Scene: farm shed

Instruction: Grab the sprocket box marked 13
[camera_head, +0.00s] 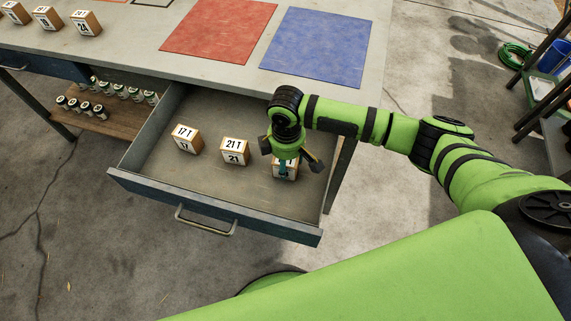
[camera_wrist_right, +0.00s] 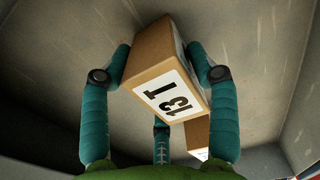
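The sprocket box marked 13 T (camera_wrist_right: 165,80) is a small tan box with a white label. In the wrist view it sits between the teal fingers of my right gripper (camera_wrist_right: 160,65). One finger lies against each side, and a third finger is below the label. In the head view my right gripper (camera_head: 285,168) reaches down into the open drawer (camera_head: 265,202) and covers most of this box (camera_head: 291,170). I cannot tell if the box is clear of the drawer floor. My left gripper is not in view.
Boxes marked 17 T (camera_head: 186,139) and 21 T (camera_head: 235,151) stand left of my right gripper in the drawer. A red mat (camera_head: 220,32) and a blue mat (camera_head: 315,46) lie on the tabletop (camera_head: 140,45). Several labelled boxes (camera_head: 48,20) stand at its far left.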

